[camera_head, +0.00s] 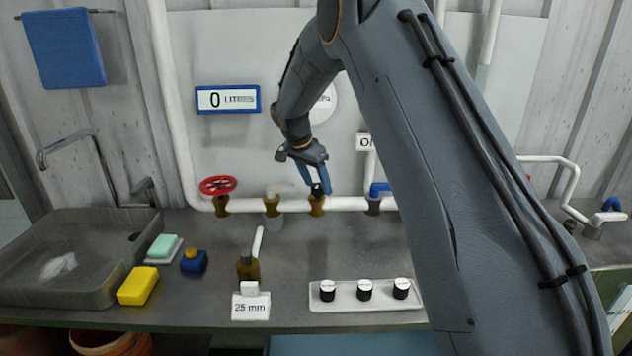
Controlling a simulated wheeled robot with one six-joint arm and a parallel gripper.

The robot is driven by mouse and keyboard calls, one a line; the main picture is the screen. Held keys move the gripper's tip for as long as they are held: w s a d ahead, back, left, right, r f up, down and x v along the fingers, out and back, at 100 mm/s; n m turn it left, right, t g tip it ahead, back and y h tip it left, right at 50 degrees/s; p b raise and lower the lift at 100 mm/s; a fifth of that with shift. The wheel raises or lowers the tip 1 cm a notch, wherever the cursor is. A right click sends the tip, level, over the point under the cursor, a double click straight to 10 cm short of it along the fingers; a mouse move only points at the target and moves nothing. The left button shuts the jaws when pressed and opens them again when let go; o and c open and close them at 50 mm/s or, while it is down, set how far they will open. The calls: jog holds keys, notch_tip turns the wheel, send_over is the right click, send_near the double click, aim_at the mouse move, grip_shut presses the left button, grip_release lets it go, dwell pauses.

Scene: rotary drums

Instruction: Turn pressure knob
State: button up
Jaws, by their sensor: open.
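My gripper (318,188) is open and points down at the white pipe along the back wall, with its blue fingers at a small dark knob (317,187) on top of a brass valve (317,206). The fingers partly hide the knob, and I cannot tell whether they touch it. No label on the knob can be read. A round white gauge (324,103) on the wall panel, its visible lettering ending in "Pa", is mostly hidden behind my arm.
A red handwheel (218,185) and another brass valve (271,203) stand left of the gripper; a blue-handled valve (379,188) is to the right. A "0 LITRES" display (228,99) hangs above. A white tray (350,307) holds black-sided pots in front. My arm hides the right-centre.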

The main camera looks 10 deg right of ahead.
jog(key=c, duration=1)
jog(key=shift+c, duration=0.2)
jog(key=n+t+y+b, duration=0.1)
jog(key=n, duration=0.3)
jog(key=shift+s+d+n+b, duration=0.1)
jog(key=shift+n+b, duration=0.2)
jog(key=shift+b, duration=0.1)
jog(key=n+y, duration=0.1)
jog(key=n, duration=0.1)
jog(key=n+t+y, duration=0.1)
jog(key=n, duration=0.2)
jog(key=shift+d, duration=0.2)
jog(key=n, duration=0.2)
jog(key=n+y+b, duration=0.1)
jog(key=n, duration=0.1)
jog(key=shift+d+f+y, duration=0.1)
jog(key=shift+d+y, duration=0.05)
jog(key=shift+y, duration=0.15)
jog(key=n+y+b, duration=0.1)
jog(key=n+b, duration=0.3)
jog(key=shift+g, duration=0.4)
jog(key=shift+d+n+y, duration=0.1)
jog(key=shift+n+y, duration=0.2)
